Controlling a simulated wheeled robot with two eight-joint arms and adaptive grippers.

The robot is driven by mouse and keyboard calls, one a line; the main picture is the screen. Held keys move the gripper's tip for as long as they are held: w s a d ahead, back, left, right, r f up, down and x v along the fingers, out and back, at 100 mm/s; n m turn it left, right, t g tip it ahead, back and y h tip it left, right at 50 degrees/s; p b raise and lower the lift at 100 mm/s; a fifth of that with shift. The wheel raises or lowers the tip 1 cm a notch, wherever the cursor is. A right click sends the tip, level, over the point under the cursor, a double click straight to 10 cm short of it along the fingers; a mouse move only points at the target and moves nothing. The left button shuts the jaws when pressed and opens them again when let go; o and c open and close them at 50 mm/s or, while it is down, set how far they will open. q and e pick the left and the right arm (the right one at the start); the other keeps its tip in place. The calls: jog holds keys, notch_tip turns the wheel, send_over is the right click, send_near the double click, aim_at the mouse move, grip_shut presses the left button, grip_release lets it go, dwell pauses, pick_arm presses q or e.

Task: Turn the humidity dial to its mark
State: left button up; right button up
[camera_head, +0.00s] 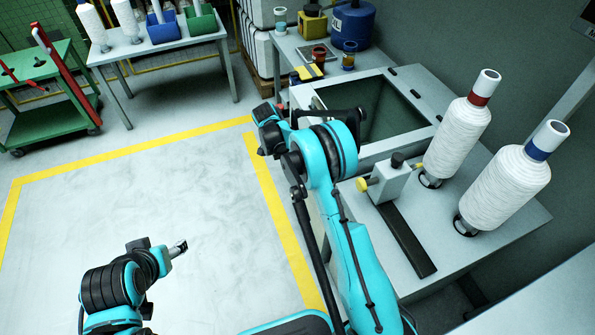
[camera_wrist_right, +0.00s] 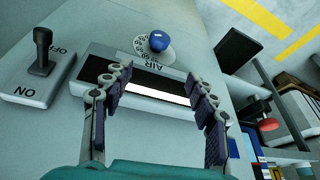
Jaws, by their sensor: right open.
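A round blue knob (camera_wrist_right: 159,41) on a white scale with marks shows in the right wrist view, on a grey panel. The lettering beside it, upside down, seems to read AIR; I cannot tell whether it is the humidity dial, nor where its mark is. My right gripper (camera_wrist_right: 160,75) is open and empty, its fingers spread on either side of a dark slot with a bright strip, short of the knob. My left gripper (camera_head: 180,248) is over the floor at lower left, too small to judge.
A black lever switch (camera_wrist_right: 42,50) marked ON and OFF sits left of the slot. A red knob (camera_wrist_right: 268,125) shows at the right. In the head view, two white yarn spools (camera_head: 458,135) stand on the grey machine. The yellow-lined floor (camera_head: 150,210) is open.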

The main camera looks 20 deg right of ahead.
jog(key=w+d+f+m+b, duration=0.1)
jog(key=f, duration=0.6)
jog(key=d+f+m+b, duration=0.1)
jog(key=d+f, duration=0.1)
jog(key=f, duration=0.6)
jog(key=shift+w+d+g+h+b, duration=0.25)
jog(key=shift+w+g+h+b, duration=0.05)
jog(key=shift+w+g+b, duration=0.1)
jog(key=shift+r, duration=0.1)
jog(key=shift+s, duration=0.1)
jog(key=c, duration=1.2)
